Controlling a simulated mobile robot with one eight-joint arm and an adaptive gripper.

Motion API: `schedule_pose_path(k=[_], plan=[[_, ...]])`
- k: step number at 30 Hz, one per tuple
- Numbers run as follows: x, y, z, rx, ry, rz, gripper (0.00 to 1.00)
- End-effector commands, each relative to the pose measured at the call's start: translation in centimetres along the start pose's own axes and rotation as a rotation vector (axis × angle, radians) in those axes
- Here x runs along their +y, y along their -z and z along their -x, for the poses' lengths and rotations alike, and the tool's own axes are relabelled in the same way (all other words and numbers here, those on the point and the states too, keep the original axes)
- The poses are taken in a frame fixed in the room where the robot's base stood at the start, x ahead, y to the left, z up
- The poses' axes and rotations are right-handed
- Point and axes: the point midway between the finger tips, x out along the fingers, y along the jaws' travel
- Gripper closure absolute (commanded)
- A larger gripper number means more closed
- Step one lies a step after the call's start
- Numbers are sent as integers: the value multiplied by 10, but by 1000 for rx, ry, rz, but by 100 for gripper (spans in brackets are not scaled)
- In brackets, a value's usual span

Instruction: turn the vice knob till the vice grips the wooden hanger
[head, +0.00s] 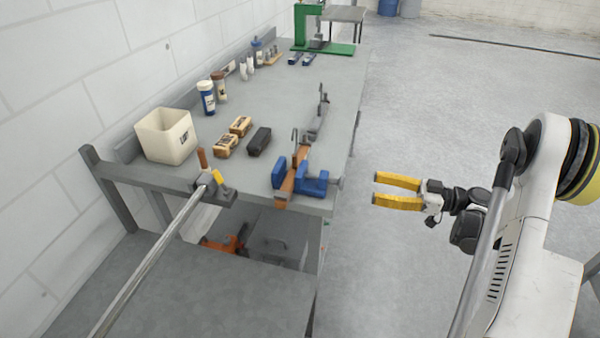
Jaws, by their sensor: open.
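The blue vice (315,184) sits at the front right corner of the grey workbench. The wooden hanger (293,183) lies between its jaws, with its metal hook upright; I cannot tell how tightly the jaws hold it. The vice knob (338,183) appears as a small grey part at the vice's right side, near the bench edge. My gripper (376,188), with yellow fingers, is open and empty. It is right of the vice and its knob, apart from them, with its fingers pointing left toward the bench.
The workbench (285,110) also holds a white bin (166,136), brown brushes (226,146), a black block (259,140), bottles (206,97) and a green press (305,28). A metal bar (150,258) slants at the front left. The floor right of the bench is clear.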

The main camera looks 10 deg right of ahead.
Motion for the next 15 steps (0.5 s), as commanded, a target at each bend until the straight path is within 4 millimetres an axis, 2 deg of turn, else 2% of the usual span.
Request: schedule_pose_path(k=[5,9,15], plan=[[-1,-3,-26,0,4,2,40],[-1,-3,-56,0,5,1,40],[0,-3,-90,0,3,0,40]])
